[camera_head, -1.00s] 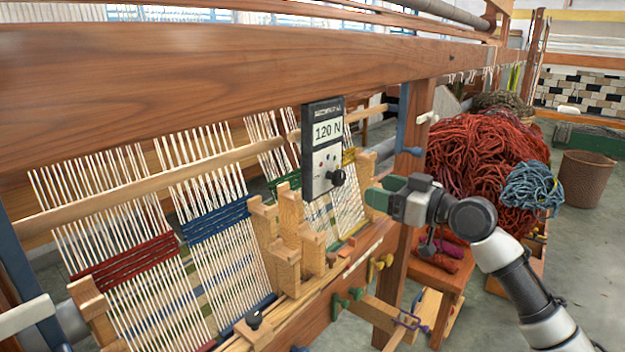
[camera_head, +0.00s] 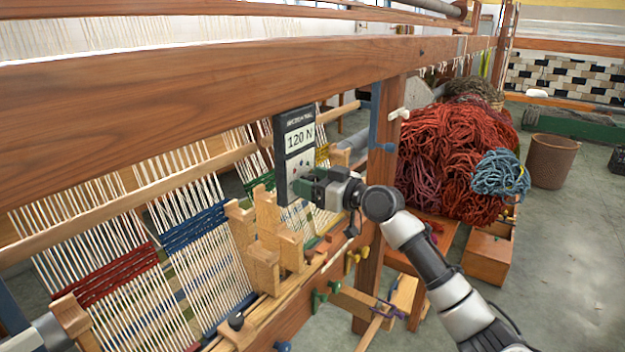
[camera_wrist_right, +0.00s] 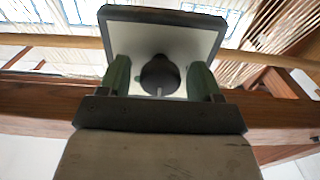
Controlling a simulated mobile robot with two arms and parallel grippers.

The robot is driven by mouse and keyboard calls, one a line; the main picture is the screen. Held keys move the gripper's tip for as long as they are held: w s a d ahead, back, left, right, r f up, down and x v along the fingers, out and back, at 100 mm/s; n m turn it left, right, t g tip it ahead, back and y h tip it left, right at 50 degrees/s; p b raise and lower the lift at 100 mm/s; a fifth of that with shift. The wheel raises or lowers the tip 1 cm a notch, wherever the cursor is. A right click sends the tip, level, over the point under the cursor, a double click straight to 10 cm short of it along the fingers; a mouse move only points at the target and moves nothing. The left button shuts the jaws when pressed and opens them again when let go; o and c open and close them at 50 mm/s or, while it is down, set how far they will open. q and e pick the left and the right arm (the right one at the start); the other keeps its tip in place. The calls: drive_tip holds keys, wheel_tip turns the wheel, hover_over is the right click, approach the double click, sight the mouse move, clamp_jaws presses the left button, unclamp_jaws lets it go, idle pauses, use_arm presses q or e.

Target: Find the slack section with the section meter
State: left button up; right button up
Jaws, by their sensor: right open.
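The section meter (camera_head: 293,135) is a dark box with a white face reading "120 N", in front of the loom's warp sections. My right gripper (camera_head: 305,186) is open at the meter's lower face. In the right wrist view its green fingers (camera_wrist_right: 160,80) stand on either side of the meter's black knob (camera_wrist_right: 159,74), with gaps visible. The warp section with a red band (camera_head: 110,275) is at left. The blue-banded section (camera_head: 195,230) is right of it. Green- and yellow-banded sections are partly hidden behind the meter and wooden blocks. Slack cannot be told by eye.
A thick wooden beam (camera_head: 200,95) crosses above the warp. Upright wooden blocks (camera_head: 265,240) stand below the meter. The loom post (camera_head: 375,210) is right of the meter. A red wool heap (camera_head: 455,160), a blue skein (camera_head: 500,174) and a brown bin (camera_head: 552,160) lie farther right.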

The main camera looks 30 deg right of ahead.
drive_tip(key=c, duration=0.9)
drive_tip(key=shift+m, duration=0.3)
drive_tip(key=m+p, duration=0.1)
drive_tip(key=m, duration=0.2)
drive_tip(key=shift+d+r, duration=0.1)
drive_tip(key=shift+m+p, duration=0.65)
drive_tip(key=shift+m, duration=1.35)
drive_tip(key=o, duration=0.9)
